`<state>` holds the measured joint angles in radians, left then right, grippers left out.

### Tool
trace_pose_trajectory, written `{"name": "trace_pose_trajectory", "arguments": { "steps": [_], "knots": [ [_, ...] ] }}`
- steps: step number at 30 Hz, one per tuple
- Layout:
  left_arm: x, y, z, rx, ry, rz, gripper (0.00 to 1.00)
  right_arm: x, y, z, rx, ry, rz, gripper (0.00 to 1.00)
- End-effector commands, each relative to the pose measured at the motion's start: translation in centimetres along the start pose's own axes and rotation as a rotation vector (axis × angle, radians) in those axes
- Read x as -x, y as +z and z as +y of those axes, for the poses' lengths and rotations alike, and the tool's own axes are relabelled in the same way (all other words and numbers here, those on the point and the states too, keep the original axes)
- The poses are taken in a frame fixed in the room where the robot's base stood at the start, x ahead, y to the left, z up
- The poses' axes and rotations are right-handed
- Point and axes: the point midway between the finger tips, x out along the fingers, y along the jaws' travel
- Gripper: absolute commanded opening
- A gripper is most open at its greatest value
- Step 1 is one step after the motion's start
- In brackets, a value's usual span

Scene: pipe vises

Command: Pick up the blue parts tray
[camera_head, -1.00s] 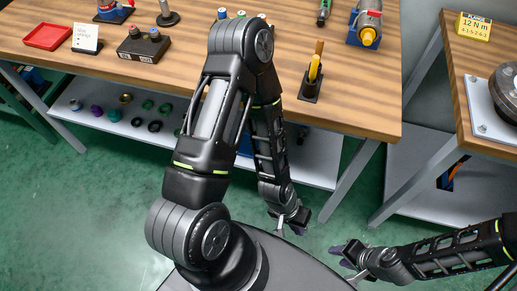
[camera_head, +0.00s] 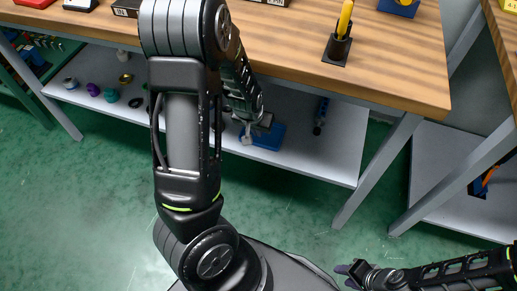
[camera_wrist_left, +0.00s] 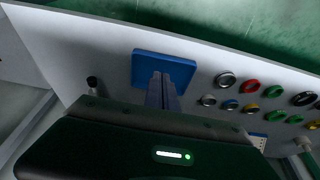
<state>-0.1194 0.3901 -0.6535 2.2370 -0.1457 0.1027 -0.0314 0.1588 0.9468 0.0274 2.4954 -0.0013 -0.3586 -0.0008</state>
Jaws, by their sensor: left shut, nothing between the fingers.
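The blue parts tray (camera_head: 266,136) is a flat blue rectangle on the grey lower shelf under the wooden bench. It also shows in the left wrist view (camera_wrist_left: 147,68). My left gripper (camera_head: 247,133) is at the shelf level beside the tray in the head view. In the left wrist view its closed fingers (camera_wrist_left: 162,82) overlap the tray's near edge, and I cannot tell whether they touch it. The fingers are shut and empty. My right gripper (camera_head: 350,271) is low at the right, far from the tray; its finger opening is unclear.
The lower shelf (camera_head: 310,160) holds several coloured rings (camera_wrist_left: 250,86) to one side of the tray and a small dark upright part (camera_wrist_left: 92,83) on the other. The bench top (camera_head: 400,82) is overhead. The green floor in front is clear.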

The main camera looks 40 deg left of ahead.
Motion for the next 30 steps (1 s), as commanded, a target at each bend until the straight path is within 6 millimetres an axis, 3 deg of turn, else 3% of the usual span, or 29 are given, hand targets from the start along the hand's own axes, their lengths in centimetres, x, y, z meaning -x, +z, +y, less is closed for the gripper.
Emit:
{"name": "trace_pose_trajectory", "arguments": {
  "steps": [4,16,20,30],
  "knots": [
    [0.2,-0.6,-1.1,0.012,-0.01,0.01,0.0,-0.6,0.0,0.2,0.001,0.0,0.001,0.36],
    [-0.4,-0.4,-1.1,0.012,-0.011,0.007,0.0,-0.8,0.0,0.3,0.0,0.0,0.001,0.36],
    [-1.8,-0.4,-1.1,0.013,-0.012,0.007,0.0,-1.5,0.0,0.6,0.0,0.0,0.001,0.36],
    [-7.5,-0.3,-1.2,0.013,-0.011,0.006,0.0,-3.9,0.0,1.5,-0.003,0.0,0.001,0.36]
  ]
}}
